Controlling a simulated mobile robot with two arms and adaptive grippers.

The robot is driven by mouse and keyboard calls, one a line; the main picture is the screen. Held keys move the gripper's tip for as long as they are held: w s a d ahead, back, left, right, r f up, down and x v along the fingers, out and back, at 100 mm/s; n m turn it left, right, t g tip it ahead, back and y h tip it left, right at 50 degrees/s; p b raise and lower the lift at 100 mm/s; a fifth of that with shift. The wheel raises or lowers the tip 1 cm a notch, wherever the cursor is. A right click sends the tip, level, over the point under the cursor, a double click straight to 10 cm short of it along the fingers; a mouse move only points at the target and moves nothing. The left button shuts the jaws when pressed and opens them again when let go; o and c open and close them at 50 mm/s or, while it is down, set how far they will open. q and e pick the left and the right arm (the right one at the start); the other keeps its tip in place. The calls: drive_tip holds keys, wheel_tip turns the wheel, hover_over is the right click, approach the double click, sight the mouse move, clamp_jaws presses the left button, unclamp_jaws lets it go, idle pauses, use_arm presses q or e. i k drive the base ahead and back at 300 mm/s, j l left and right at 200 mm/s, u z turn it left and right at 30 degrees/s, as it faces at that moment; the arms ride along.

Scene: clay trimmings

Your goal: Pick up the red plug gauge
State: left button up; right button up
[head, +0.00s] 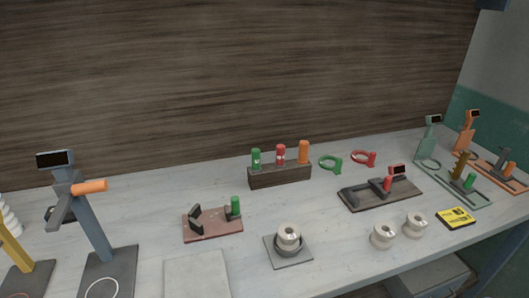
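The red plug gauge (281,155) stands upright in a dark wooden block (279,177) near the back middle of the bench. A green plug gauge (256,160) stands to its left in the same block, and an orange one (303,152) to its right. The lower part of the red gauge is hidden in the block. Neither of my grippers shows in the head view.
A grey stand with a display and orange handle (90,186) is tall at left. Ring gauges, green (331,163) and red (364,158), lie right of the block. Several fixtures, including a red-brown one (212,225), and pale spools (383,236) stand around. Bare bench lies before the block.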

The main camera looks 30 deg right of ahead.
sight(280, 153)
drive_tip(key=z, duration=1.15)
drive_tip(key=l+z, duration=0.15)
drive_tip(key=z, duration=0.2)
drive_tip(key=i+l+z, duration=0.15)
drive_tip(key=z, duration=0.15)
drive_tip(key=l+z, duration=0.1)
drive_tip(key=z, duration=0.25)
drive_tip(key=i, duration=0.05)
